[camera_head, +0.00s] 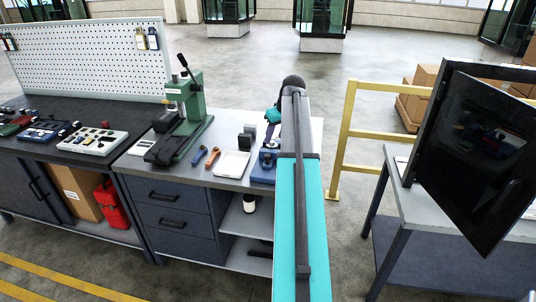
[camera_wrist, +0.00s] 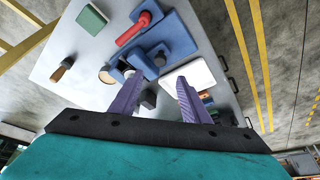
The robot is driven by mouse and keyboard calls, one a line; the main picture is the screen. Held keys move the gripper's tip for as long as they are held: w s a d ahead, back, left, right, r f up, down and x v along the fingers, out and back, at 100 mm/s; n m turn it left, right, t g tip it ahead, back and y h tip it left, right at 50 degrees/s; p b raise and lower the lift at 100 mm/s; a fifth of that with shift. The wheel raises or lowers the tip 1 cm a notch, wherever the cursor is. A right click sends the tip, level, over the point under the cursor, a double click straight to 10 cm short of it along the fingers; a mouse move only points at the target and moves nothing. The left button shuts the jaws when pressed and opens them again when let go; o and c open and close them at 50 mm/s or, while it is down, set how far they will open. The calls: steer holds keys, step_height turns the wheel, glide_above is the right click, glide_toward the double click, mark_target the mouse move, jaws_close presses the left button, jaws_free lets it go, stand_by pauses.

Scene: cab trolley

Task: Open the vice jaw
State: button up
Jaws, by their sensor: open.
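The vice appears to be the blue block-and-plate fixture (camera_wrist: 178,38) in the wrist view, with a red bar (camera_wrist: 133,28) lying across it. In the head view a blue part (camera_head: 263,172) shows at the bench's right end, partly hidden by my arm. My gripper (camera_wrist: 162,82) is open, its two purple fingers spread and nothing seen held between them. It points toward the bench, with the fixture beyond the fingertips. In the head view my gripper is mostly behind my arm. I cannot tell whether the vice jaw is open or whether a finger touches it.
A white tray (camera_head: 232,164), a dark block (camera_head: 247,138) and orange tools (camera_head: 212,157) lie left of the blue part. A green press (camera_head: 186,115) stands further left. A yellow rail (camera_head: 345,125) and a dark-doored cabinet (camera_head: 470,150) are right.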

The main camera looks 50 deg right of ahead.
mark_target(268, 155)
steer(key=shift+p+x, duration=2)
steer(key=shift+x, duration=4.2)
steer(key=shift+w, duration=0.1)
jaws_close()
